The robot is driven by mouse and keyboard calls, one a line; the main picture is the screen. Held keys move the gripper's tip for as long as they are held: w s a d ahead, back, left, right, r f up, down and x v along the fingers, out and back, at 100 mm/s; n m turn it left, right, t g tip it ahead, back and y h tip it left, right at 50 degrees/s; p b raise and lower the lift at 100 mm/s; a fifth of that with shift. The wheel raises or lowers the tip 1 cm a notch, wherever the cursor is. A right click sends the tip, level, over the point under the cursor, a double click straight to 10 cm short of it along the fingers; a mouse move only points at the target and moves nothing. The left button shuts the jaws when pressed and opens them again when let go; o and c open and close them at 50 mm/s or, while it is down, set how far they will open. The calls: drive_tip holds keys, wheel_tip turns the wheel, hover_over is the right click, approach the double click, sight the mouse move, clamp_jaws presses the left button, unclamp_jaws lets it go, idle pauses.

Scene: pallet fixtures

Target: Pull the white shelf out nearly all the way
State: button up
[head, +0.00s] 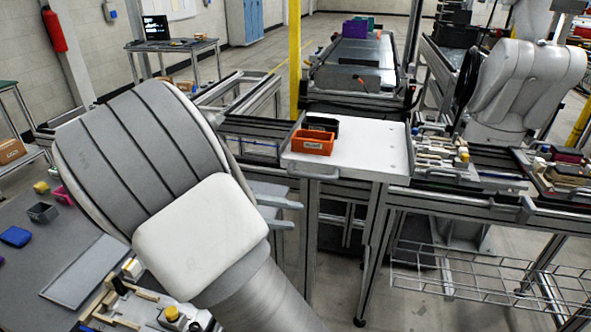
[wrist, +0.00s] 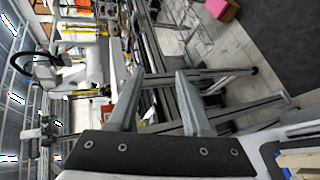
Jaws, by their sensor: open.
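The white shelf (head: 372,152) is a flat white board at the centre of the head view, set in the metal frame. A grey bar handle (head: 313,175) runs along its front edge, towards the left. An orange bin (head: 312,143) and a black bin (head: 322,124) stand on the shelf. My gripper (head: 297,215) is in front of and below the handle, apart from it, with its fingers pointing right. In the wrist view my gripper (wrist: 158,73) has its two fingers spread with nothing between them. My arm hides much of the left in the head view.
A rail with tools and parts (head: 450,160) lies right of the shelf. A wire rack (head: 480,270) sits low at the right. A grey table (head: 60,250) with small bins is at the left. Bare floor shows below the shelf.

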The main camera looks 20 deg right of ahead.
sight(311, 176)
drive_tip(key=w+a+t+h, duration=0.5)
drive_tip(key=w+a+h, duration=0.1)
drive_tip(key=a, duration=0.2)
drive_tip(key=shift+n, duration=0.4)
drive_tip(key=x, duration=1.7)
drive_tip(key=shift+s+d+f, duration=0.3)
drive_tip(key=shift+d+f, duration=0.1)
clamp_jaws()
